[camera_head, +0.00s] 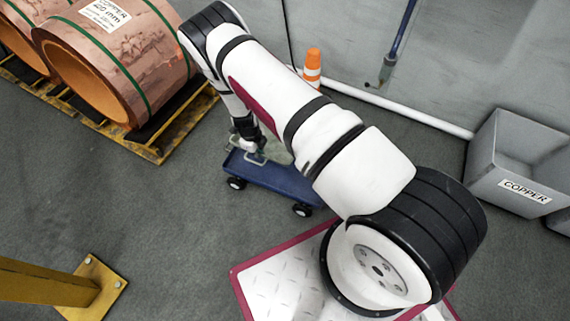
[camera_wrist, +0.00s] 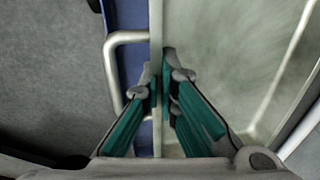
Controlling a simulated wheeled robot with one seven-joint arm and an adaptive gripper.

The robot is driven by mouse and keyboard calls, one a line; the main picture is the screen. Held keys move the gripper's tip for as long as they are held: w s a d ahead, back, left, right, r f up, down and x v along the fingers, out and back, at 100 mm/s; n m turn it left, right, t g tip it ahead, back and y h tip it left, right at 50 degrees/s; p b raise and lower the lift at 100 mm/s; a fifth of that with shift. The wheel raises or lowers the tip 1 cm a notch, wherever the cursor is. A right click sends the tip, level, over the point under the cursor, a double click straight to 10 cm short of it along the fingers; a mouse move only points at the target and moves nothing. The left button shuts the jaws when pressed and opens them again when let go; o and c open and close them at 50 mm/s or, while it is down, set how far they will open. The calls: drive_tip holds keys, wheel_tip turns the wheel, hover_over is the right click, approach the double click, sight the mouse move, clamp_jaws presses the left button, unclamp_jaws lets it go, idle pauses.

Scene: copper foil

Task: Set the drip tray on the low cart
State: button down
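The low cart (camera_head: 272,180) is a blue flat platform on black wheels, standing on the floor under my arm in the head view. Its blue deck also shows as a strip in the wrist view (camera_wrist: 130,18). The drip tray (camera_wrist: 235,50) is a shallow grey-green metal tray filling the right of the wrist view, above the blue deck. A silver U-shaped handle (camera_wrist: 112,62) stands out at its left side. My gripper (camera_wrist: 164,82) has its green-padded fingers closed in on either side of the tray's wall. In the head view my arm hides most of the tray; whether it rests on the deck is unclear.
Copper coils (camera_head: 112,55) lie on a yellow pallet (camera_head: 150,150) at the upper left. A grey bin (camera_head: 515,160) labelled COPPER stands at the right. A yellow post (camera_head: 50,284) is at the lower left. The floor between is clear.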

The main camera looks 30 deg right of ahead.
sight(261, 171)
drive_tip(key=shift+f, duration=0.85)
wheel_tip(261, 171, down, 9)
drive_tip(key=b, duration=0.4)
drive_tip(key=shift+f+b, duration=0.2)
drive_tip(key=shift+b, duration=0.2)
drive_tip(key=shift+f, duration=0.1)
drive_tip(key=c, duration=1.8)
unclamp_jaws()
wheel_tip(261, 171, up, 12)
drive_tip(key=s+a+p, duration=0.1)
drive_tip(key=p, duration=0.4)
drive_tip(key=shift+a, duration=0.15)
